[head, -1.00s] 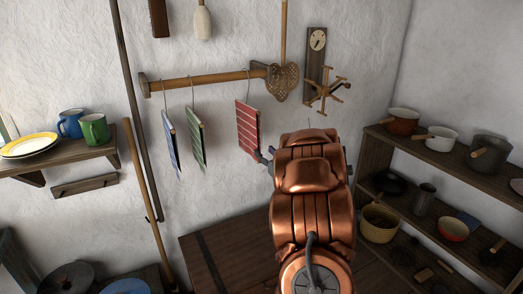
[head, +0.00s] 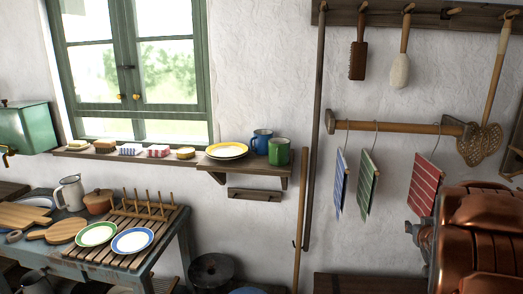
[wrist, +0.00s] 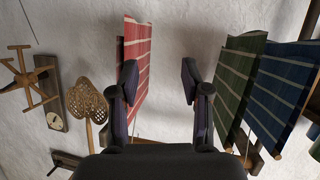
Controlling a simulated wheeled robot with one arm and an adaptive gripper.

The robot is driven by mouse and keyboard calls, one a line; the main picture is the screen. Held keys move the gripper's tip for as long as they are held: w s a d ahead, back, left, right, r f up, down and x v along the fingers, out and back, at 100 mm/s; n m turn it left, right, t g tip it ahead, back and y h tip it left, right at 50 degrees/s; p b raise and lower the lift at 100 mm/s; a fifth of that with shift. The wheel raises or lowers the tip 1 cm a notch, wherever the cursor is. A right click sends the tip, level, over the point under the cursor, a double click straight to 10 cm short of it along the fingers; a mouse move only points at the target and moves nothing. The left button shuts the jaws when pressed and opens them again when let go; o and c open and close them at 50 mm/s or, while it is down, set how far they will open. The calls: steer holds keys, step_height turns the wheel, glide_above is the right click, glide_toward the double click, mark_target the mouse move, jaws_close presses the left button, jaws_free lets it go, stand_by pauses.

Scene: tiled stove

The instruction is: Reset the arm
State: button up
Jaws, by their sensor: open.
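My copper-coloured arm fills the lower right of the head view. A finger of my gripper shows at its left edge, close to the red striped towel (head: 424,186). In the wrist view my gripper (wrist: 158,80) is open, with its two dark fingers apart and bare wall between them. The red towel (wrist: 138,60) hangs beside the left finger and is partly behind it. I cannot tell whether they touch. The green towel (wrist: 238,80) and blue towel (wrist: 285,90) hang to the right, apart from the fingers.
The towels hang on hooks from a wooden wall rail (head: 390,128). A perforated wooden paddle (head: 480,145) hangs at its right end. A small shelf (head: 262,165) holds mugs and plates. A table (head: 165,245) with a dish rack stands at the left under the window.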

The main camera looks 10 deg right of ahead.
steer(key=s+a+f+g+y, duration=0.1)
steer(key=s+a+g, duration=0.2)
steer(key=s+a, duration=0.35)
steer(key=s+a+f+n+g+y, duration=0.15)
steer(key=s+a, duration=0.25)
steer(key=a, duration=0.6)
steer(key=s+a+g+y, duration=0.2)
steer(key=s+a+g, duration=0.3)
steer(key=a, duration=0.4)
steer(key=s+a+n+g+y, duration=0.1)
steer(key=s+a+g, duration=0.1)
steer(key=s+a, duration=0.5)
steer(key=s+a+n+g+y+p, duration=0.1)
steer(key=s+a, duration=0.5)
steer(key=s, duration=0.6)
steer(key=shift+s+a+r+n+g, duration=0.3)
steer(key=shift+a+n+g, duration=0.1)
steer(key=shift+g, duration=0.15)
steer(key=shift+c, duration=0.5)
